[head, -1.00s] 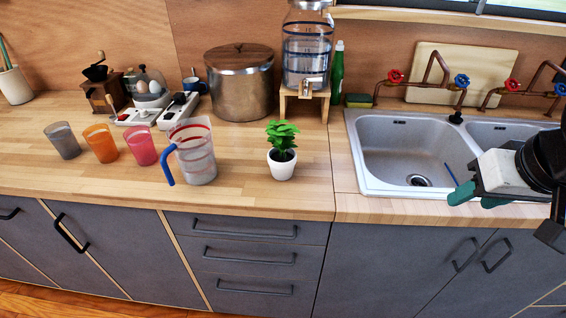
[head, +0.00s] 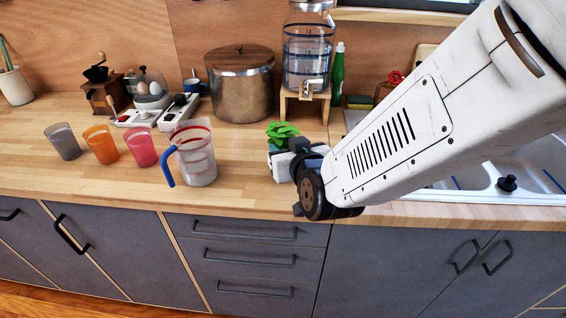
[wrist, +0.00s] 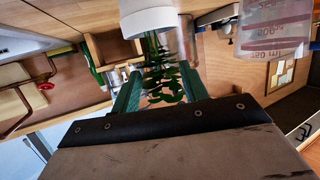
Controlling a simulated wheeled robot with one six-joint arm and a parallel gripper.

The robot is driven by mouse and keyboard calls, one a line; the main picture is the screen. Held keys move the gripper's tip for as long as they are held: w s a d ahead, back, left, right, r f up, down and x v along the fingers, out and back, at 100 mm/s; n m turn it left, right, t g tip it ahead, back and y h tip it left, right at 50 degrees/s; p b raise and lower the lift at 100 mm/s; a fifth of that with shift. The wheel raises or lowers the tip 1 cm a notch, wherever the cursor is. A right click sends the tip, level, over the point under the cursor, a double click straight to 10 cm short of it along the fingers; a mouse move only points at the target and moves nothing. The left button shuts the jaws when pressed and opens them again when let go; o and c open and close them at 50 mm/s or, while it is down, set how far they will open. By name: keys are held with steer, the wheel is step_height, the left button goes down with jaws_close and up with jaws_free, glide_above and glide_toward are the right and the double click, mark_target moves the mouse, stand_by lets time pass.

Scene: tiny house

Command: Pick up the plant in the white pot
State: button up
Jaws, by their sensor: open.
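The plant in the white pot stands on the wooden counter. In the head view its green leaves (head: 282,132) show above my gripper, and the pot is mostly hidden behind the gripper and wrist. In the wrist view, which looks upside down, the white pot (wrist: 149,18) is at the top and the leaves (wrist: 162,80) hang below it. My gripper (wrist: 158,80) is open, with its green fingers on either side of the leaves. I cannot tell whether a finger touches the plant.
A measuring jug (head: 194,155) with a blue handle stands close left of the plant. Pink (head: 140,145), orange (head: 101,143) and grey (head: 62,141) cups stand farther left. A big pot (head: 240,84) and a water dispenser (head: 307,50) are behind. The sink is to the right, partly hidden by my arm.

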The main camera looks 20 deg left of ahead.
mark_target(284, 144)
steer(key=x, duration=0.4)
steer(key=shift+w+a+f, duration=0.1)
steer(key=shift+w+f, duration=0.15)
steer(key=shift+w, duration=0.1)
jaws_close()
steer(key=shift+r, duration=0.1)
